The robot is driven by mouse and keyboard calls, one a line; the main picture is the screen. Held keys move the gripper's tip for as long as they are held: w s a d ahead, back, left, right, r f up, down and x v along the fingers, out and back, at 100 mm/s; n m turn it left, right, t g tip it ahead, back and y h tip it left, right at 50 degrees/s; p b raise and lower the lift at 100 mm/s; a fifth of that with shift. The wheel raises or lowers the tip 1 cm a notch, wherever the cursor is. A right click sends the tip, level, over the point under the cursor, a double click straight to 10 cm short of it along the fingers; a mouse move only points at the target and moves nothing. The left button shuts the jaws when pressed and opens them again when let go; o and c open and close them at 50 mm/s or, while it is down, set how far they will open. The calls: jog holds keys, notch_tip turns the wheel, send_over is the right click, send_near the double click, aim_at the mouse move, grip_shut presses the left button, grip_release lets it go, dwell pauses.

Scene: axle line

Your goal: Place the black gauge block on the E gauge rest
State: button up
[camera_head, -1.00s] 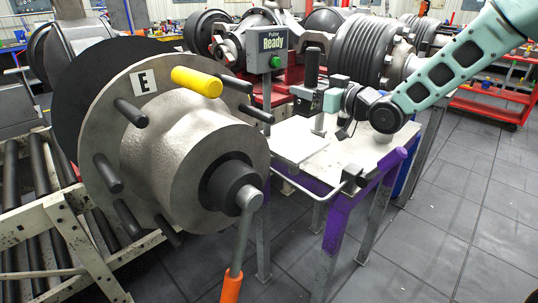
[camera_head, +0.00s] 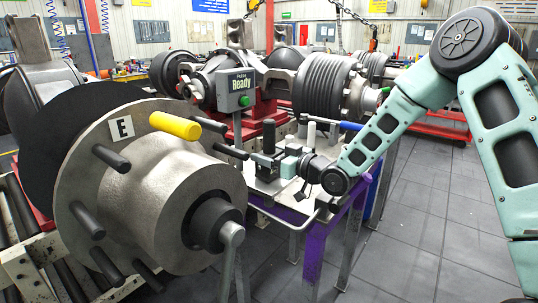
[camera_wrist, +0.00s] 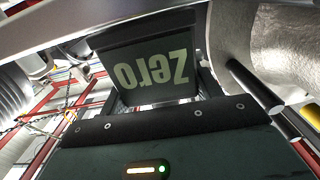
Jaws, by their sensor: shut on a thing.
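My gripper (camera_head: 272,163) is shut on a dark block, the black gauge block (camera_head: 268,136), which stands upright above the jaws in the head view. In the wrist view the block (camera_wrist: 155,65) sits between the jaws, with a grey-green face reading "Zero" upside down. The gripper is low over the pale table top (camera_head: 269,187); I cannot tell whether the block touches anything. A white label "E" (camera_head: 121,128) is on the large wheel hub (camera_head: 150,210) at the left. I cannot make out the E gauge rest for certain.
A yellow sleeve (camera_head: 175,126) is on one hub stud, and dark studs (camera_head: 111,158) stick out towards the table. A grey "Pulse Ready" box (camera_head: 236,91) stands behind the gripper. A white post (camera_head: 311,135) stands to the right. The tiled floor (camera_head: 410,220) at right is clear.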

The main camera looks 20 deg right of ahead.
jog(key=shift+f, duration=0.1)
jog(key=shift+f, duration=0.15)
jog(key=o, duration=1.5)
